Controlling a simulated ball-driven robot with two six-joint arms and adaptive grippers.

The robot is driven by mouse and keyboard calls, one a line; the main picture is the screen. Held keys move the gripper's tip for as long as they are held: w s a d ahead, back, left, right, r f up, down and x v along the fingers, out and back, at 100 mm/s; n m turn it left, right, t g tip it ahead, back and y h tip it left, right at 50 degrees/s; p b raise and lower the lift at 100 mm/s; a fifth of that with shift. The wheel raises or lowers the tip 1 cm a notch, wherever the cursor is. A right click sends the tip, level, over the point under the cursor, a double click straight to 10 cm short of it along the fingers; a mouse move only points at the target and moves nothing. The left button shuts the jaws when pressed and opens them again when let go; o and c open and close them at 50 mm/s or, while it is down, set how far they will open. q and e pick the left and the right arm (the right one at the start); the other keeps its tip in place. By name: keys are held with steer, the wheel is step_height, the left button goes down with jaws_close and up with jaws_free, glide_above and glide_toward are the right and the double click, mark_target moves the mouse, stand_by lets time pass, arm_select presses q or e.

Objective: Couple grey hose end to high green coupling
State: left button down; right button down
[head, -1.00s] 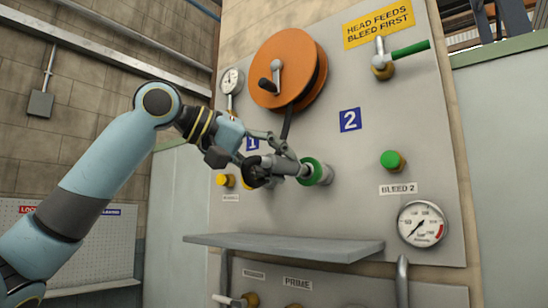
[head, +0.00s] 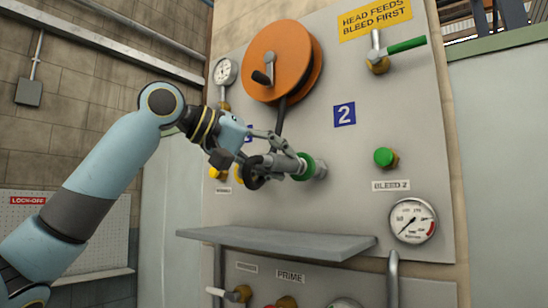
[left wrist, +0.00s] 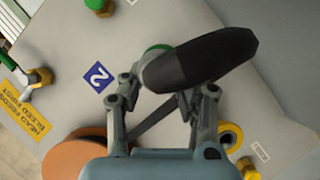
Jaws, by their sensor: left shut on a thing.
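My left gripper (head: 290,166) is shut on the grey hose end (head: 276,165), with its fingers around it. The hose end points right, at the green-ringed coupling (head: 305,166) on the grey panel, and its front meets the green ring. I cannot tell how deep it sits. The black hose (head: 252,178) curves below the gripper. In the left wrist view, the black hose (left wrist: 205,58) crosses between the fingers and covers most of the hose end; part of the green ring (left wrist: 157,48) shows behind it. My right gripper is out of view.
A grey shelf (head: 280,242) juts out below the coupling. An orange hose reel (head: 285,58) is above. A green knob (head: 384,157), a gauge (head: 412,221) and a green-handled valve (head: 405,46) are to the right. Yellow fittings (head: 218,172) are left of the hose.

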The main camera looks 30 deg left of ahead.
arm_select(q)
steer(key=shift+w+d, duration=0.1)
steer(key=shift+w, duration=0.75)
steer(key=c, duration=0.9)
jaws_free()
steer(key=v, duration=0.7)
steer(key=shift+s, duration=0.15)
steer(key=shift+r, duration=0.1)
